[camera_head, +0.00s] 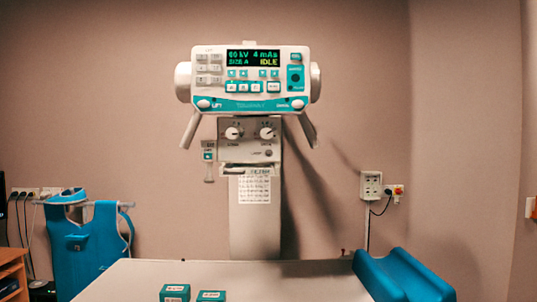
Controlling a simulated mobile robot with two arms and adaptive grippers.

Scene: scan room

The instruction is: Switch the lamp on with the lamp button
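A white and teal x-ray unit (250,92) stands upright against the back wall. Below the panel is a grey box (248,142) with two round knobs (233,132) and (267,132). A small round button (268,153) sits under the right knob; the tiny label beside it is too small to read for certain, so I cannot be sure it is the lamp button. I cannot tell whether the lamp is on. Neither of my grippers shows in the view.
A white table (235,280) fills the foreground, with two small green boxes (174,293) and (211,296) at its front. A blue curved cushion (400,275) lies at its right. A blue apron (95,240) hangs at the left. A wall socket (371,185) is at the right.

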